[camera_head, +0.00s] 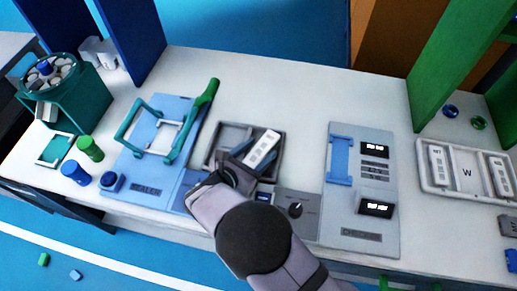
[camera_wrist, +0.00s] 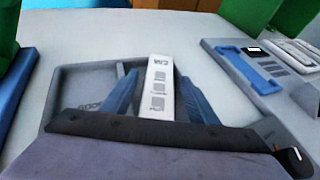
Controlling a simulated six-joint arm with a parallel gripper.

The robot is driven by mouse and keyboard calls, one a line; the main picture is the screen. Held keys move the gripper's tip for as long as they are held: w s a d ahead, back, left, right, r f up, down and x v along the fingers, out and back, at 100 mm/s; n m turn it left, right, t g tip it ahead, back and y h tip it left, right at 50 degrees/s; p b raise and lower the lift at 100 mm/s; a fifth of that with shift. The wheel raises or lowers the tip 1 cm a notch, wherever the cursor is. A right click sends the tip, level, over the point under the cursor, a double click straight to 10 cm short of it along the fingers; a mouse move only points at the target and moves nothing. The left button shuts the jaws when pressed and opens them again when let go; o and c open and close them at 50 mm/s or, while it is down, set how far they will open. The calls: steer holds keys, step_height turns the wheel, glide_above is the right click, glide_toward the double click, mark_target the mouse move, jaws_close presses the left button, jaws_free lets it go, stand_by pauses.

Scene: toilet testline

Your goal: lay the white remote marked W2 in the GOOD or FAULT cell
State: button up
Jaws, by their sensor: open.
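The white remote (camera_head: 264,148) lies at the right part of the grey two-cell tray (camera_head: 225,130), slanted in the head view. In the wrist view the remote (camera_wrist: 159,85) shows dark button blocks and small dark marking at its far end. I cannot tell whether the remote rests flat on the cell floor. My wrist hides the tray's near side.
A blue sealer with a green handle (camera_head: 206,98) stands left of the tray. A grey checker panel (camera_head: 376,225) with a blue bracket stands right. Farther right, a white tray marked W (camera_head: 467,190) holds two remotes. Bare table lies behind the grey tray.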

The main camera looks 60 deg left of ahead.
mark_target(246, 161)
steer(key=b+v, duration=0.2)
steer(key=v, duration=0.3)
steer(key=shift+s+d, duration=0.1)
steer(key=shift+s, duration=0.35)
steer(key=shift+v, duration=0.75)
